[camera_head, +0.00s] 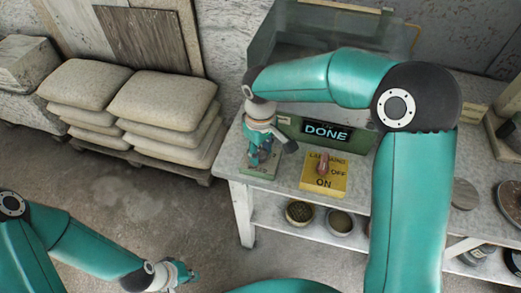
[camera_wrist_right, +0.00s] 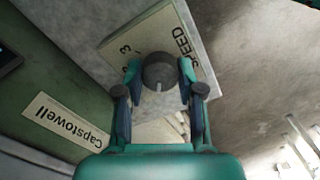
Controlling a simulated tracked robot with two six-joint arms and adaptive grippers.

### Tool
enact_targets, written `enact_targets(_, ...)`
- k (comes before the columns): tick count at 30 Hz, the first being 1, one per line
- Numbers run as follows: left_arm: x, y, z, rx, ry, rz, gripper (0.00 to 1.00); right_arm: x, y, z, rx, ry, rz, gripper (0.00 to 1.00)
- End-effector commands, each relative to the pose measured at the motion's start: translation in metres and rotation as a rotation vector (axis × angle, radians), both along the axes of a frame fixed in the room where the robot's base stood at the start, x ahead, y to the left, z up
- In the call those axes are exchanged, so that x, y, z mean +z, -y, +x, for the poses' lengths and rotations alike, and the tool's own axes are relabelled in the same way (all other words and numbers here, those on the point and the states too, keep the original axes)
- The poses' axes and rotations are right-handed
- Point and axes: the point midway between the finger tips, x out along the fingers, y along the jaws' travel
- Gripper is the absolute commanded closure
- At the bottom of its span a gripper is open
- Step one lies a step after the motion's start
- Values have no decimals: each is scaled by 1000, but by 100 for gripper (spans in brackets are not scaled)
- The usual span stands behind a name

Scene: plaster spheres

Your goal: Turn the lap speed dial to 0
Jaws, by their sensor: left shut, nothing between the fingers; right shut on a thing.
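The lap speed dial (camera_wrist_right: 160,70) is a round dark knob in the right wrist view, with a pale pointer mark on its near side. It sits on a pale plate (camera_wrist_right: 170,34) marked SPEED and some digits, partly hidden by the knob. My right gripper (camera_wrist_right: 159,78) has its fingers on both sides of the knob and is shut on it. In the head view my right gripper (camera_head: 262,154) is over the plate's green box (camera_head: 258,172) on the bench and hides the dial. My left gripper (camera_head: 187,272) is shut and empty, low over the floor at lower left.
A green panel with a display (camera_head: 327,131) reading DONE stands behind. A yellow switch box (camera_head: 323,188) marked ON and OFF, with a reddish lever, sits right of the dial. The bench (camera_head: 236,165) has tins on its lower shelf. Stacked sacks (camera_head: 160,95) stand left.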

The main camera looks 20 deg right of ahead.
Motion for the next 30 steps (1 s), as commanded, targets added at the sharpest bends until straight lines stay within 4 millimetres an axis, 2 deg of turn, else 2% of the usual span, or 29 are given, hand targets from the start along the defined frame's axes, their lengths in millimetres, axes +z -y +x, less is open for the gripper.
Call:
enact_targets(9, 1, 0, 0, 0, 0, 0, 100, 2, 0, 2, 98, 8, 1, 97)
enact_targets(22, 1, 0, 0, 0, 0, 0, 100, 2, 0, 2, 109, 9, 2, 97)
enact_targets(23, 1, 0, 0, 0, 0, 0, 100, 2, 0, 2, 109, 9, 2, 61)
enact_targets(27, 1, 0, 0, 0, 0, 0, 100, 1, 0, 2, 108, 8, 1, 37)
enact_targets(30, 1, 0, 0, 0, 0, 0, 100, 1, 0, 1, 108, 5, 1, 37)
